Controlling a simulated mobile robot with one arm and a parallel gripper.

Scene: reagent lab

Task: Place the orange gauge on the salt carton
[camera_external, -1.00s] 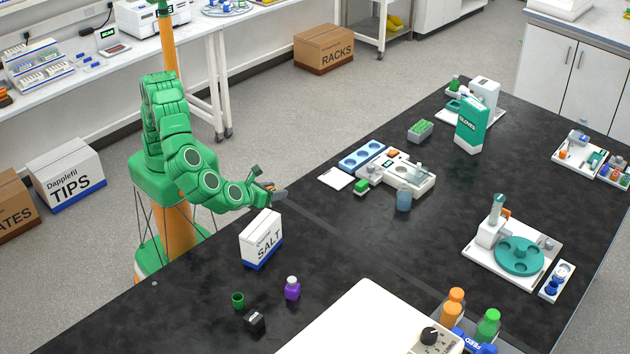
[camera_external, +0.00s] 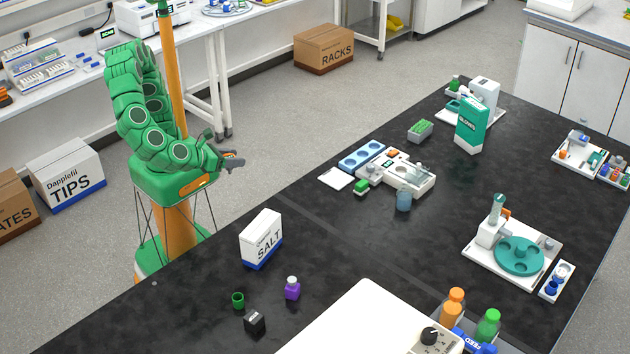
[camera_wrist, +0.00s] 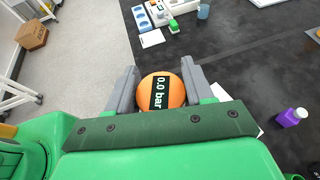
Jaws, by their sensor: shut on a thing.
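The orange gauge (camera_wrist: 163,91) is round with a black label reading "0.0 bar". My gripper (camera_wrist: 162,85) is shut on it, with one grey finger on each side in the wrist view. In the external view my gripper (camera_external: 234,160) is raised near my column, apart from the bench's left edge, and a small bit of orange shows at the fingers. The salt carton (camera_external: 261,239) is white with a blue base and stands upright on the black bench. In the wrist view only a white sliver shows past my gripper's right side, probably the carton.
A purple bottle (camera_external: 292,289), a green cup (camera_external: 238,300) and a black block (camera_external: 255,321) stand in front of the carton. A white instrument (camera_external: 398,174) and a blue beaker (camera_external: 404,201) stand farther back. The bench (camera_external: 330,235) right of the carton is clear.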

